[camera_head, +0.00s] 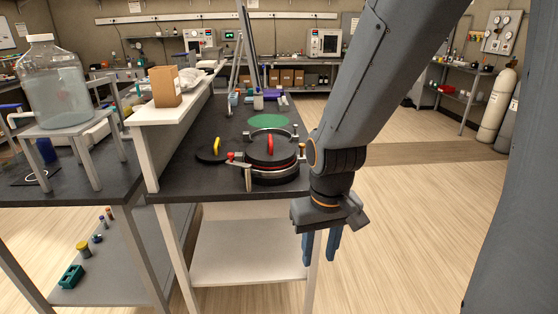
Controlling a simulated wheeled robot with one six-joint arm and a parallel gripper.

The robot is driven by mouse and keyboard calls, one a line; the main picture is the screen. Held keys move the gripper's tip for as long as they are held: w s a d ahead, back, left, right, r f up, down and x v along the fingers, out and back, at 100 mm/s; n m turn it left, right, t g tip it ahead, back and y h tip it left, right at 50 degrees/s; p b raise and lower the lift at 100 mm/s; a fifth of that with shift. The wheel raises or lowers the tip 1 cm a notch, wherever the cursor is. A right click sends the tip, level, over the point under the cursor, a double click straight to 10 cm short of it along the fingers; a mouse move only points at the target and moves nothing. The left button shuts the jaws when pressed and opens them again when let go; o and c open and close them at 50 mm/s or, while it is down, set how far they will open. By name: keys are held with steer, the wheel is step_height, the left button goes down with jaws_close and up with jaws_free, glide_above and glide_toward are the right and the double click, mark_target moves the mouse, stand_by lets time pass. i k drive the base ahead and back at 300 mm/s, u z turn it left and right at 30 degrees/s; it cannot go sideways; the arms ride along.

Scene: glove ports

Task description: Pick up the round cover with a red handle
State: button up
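The round cover (257,152) is a dark disc with an upright red handle (270,145). It sits on top of a dark round port (274,178) with metal clamps, near the front edge of the black bench. My gripper (321,246) points down, to the right of the port and lower in the picture, in front of the bench's right end. Its two blue-grey fingers are apart with nothing between them. It is clear of the cover and the handle.
A dark round cover with a yellow handle (216,149) lies left of the port. A green disc (268,121) lies behind it. A cardboard box (165,87) stands on a white raised shelf (150,114) at left. Open floor (420,220) lies to the right.

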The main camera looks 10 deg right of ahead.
mark_target(270, 151)
steer(key=z, duration=0.85)
steer(key=i, duration=0.65)
steer(key=u, duration=0.3)
